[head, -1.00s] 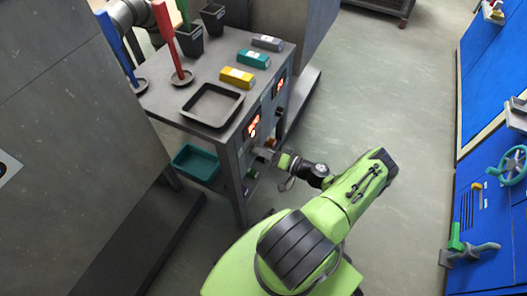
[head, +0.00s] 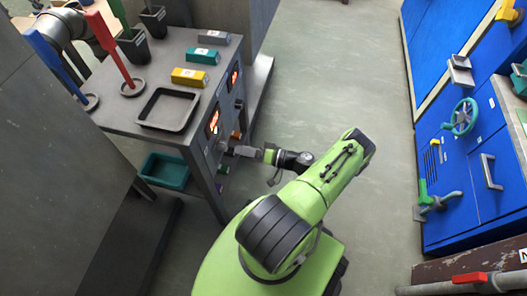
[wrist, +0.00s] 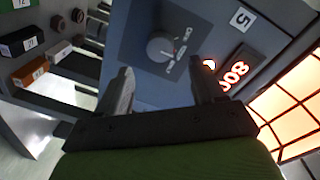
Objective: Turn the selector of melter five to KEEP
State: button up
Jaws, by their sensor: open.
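The melter five panel carries a "5" label (wrist: 241,18) and a round grey selector knob (wrist: 160,46) in the wrist view. Small lettering sits around the knob, mostly too blurred to read; which mark it points to I cannot tell. Beside it a lit red display (wrist: 234,72) is partly hidden by a finger. My gripper (wrist: 164,84) is open and empty, its fingers spread on either side below the knob, apparently apart from it. In the head view my gripper (head: 229,150) is at the bench's front panel, below a lit display (head: 213,122); the knob is hidden there.
The bench top holds a dark tray (head: 168,109), a yellow block (head: 189,77), a teal block (head: 204,56) and a grey block (head: 214,37). A teal bin (head: 165,170) sits underneath. Blue cabinets (head: 470,150) stand at right, with clear floor (head: 340,85) between.

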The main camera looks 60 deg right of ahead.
jog(key=v, duration=0.9)
jog(key=shift+s+d, duration=0.15)
jog(key=shift+s, duration=0.25)
